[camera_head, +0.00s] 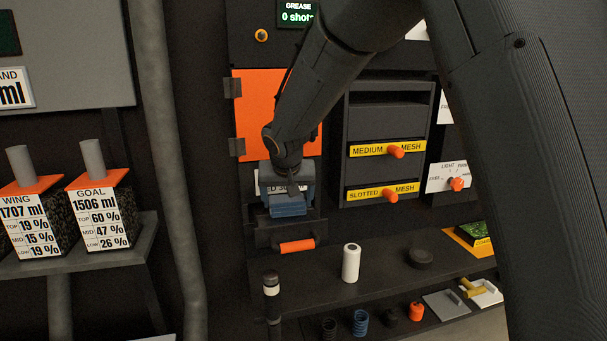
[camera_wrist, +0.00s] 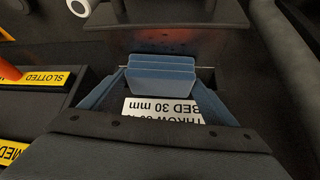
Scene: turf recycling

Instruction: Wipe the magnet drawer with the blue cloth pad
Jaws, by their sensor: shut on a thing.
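My gripper (camera_head: 288,192) is shut on the blue cloth pad (camera_head: 288,210), a layered block. The pad also shows in the wrist view (camera_wrist: 162,74) between the two blue-grey fingers. The magnet drawer (camera_head: 264,239) appears to be the dark tray with an orange handle (camera_head: 297,246), below the pad in the head view. In the wrist view a dark surface with reddish specks (camera_wrist: 185,40), likely the drawer, lies just beyond the pad. I cannot tell whether the pad touches it.
An orange door (camera_head: 250,105) stands behind my arm. Two drawers with orange knobs, marked medium mesh (camera_head: 368,150) and slotted mesh (camera_head: 366,194), are to the right.

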